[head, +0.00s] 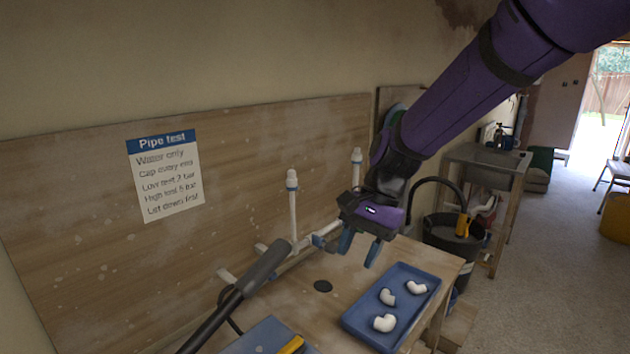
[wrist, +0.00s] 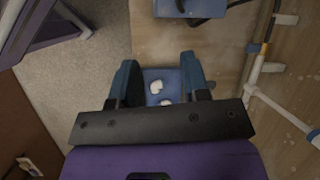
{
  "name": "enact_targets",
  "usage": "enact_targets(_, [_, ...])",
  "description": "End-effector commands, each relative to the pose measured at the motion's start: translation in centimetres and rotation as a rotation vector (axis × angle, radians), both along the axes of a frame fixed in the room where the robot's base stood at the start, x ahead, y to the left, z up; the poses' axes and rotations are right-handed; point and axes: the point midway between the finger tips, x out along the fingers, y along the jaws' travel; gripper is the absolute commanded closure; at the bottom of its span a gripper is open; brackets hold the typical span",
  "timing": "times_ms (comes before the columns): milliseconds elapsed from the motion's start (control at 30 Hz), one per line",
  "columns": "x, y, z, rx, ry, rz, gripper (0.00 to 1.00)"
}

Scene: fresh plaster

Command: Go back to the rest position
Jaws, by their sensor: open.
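My gripper (head: 360,247) is open, with its two blue fingers pointing down above the wooden bench (head: 318,268). Nothing shows between the fingers. It hangs above and behind the blue tray (head: 408,312), clear of it in the head view. The tray holds white pipe elbows (head: 385,323). In the wrist view the open fingers (wrist: 160,82) frame part of the tray, where white elbows (wrist: 156,87) show; the gripper body hides the rest.
White upright pipes (head: 292,210) with blue fittings stand along the back board, close to my gripper on the left. A pump with a black handle (head: 262,268) stands at the front left. A black bucket (head: 452,240) and a metal sink (head: 488,165) are to the right.

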Motion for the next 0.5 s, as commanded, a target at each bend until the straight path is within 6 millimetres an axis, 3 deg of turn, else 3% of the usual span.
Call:
enact_targets(200, [-2.3,-5.6,4.6,-0.002,-0.173,0.080,0.57])
enact_targets(500, [-6.8,-12.4,8.9,-0.062,-0.399,0.197,0.57])
